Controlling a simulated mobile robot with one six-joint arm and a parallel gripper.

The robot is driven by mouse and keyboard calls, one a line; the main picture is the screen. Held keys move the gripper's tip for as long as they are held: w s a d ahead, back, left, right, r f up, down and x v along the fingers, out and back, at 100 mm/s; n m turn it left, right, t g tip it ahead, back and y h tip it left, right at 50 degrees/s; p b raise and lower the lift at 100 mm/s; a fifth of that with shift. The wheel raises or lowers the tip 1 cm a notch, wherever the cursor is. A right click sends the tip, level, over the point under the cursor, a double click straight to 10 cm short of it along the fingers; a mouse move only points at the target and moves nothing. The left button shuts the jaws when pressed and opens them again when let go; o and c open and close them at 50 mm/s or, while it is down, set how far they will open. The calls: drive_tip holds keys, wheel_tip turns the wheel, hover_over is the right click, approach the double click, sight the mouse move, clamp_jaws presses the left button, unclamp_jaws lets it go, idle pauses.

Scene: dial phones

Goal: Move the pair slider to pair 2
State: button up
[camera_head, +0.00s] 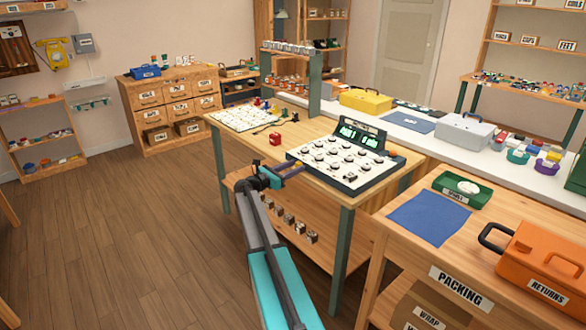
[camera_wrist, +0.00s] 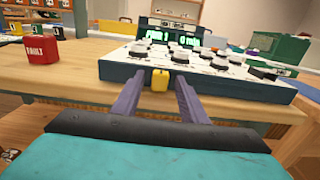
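A white test console (camera_head: 345,165) with rows of dark knobs stands on the wooden bench, and it also shows in the wrist view (camera_wrist: 118,70). Its green-lit display (camera_wrist: 170,40) seems to read PAIR 1, with a second reading beside it. A yellow slider knob (camera_wrist: 160,79) sticks out of the console's dark front face. My gripper (camera_wrist: 159,92) is open, with one purple finger on each side of the yellow knob and a visible gap to each. In the head view my gripper (camera_head: 291,173) is at the console's front left edge.
A red block marked FAULT (camera_wrist: 37,57) sits on the bench left of the console. A white board with small pieces (camera_head: 245,115) lies further left. The packing table (camera_head: 385,220) with a blue mat and orange toolbox is at right. Bare bench (camera_wrist: 70,85) lies left of the fingers.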

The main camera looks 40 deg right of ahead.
clamp_jaws()
drive_tip(key=shift+s+a, duration=0.15)
drive_tip(key=shift+s, duration=2.15)
drive_tip(key=shift+s+a, duration=0.15)
drive_tip(key=shift+s, duration=2.1)
unclamp_jaws()
drive_tip(key=shift+a, duration=0.15)
drive_tip(key=w+a+b, duration=0.1)
drive_tip(key=a, duration=1.2)
drive_tip(key=shift+a, duration=0.25)
